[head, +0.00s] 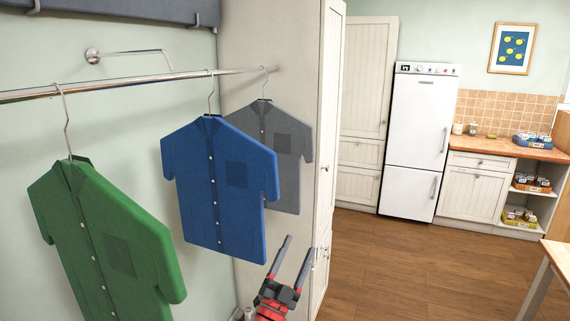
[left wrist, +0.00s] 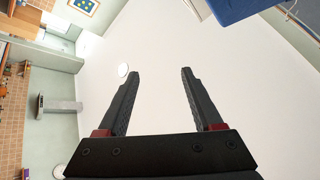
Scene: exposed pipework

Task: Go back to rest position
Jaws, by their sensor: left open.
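My left gripper (head: 294,262) is at the bottom middle of the head view, pointing up, with its fingers apart and nothing between them. It stands just right of and below the blue shirt (head: 215,190), apart from it as far as I can tell. In the left wrist view the two fingers (left wrist: 158,72) are spread against the white ceiling (left wrist: 155,40). A blue shape, likely the blue shirt, shows at that view's top right (left wrist: 240,8). My right gripper is in neither view.
A green shirt (head: 105,245), the blue shirt and a grey shirt (head: 280,150) hang on a metal rail (head: 140,82). A tall white cabinet (head: 325,130) stands close behind. A white fridge (head: 418,140), counter (head: 500,147) and table (head: 552,255) are to the right. The wooden floor (head: 400,265) between is clear.

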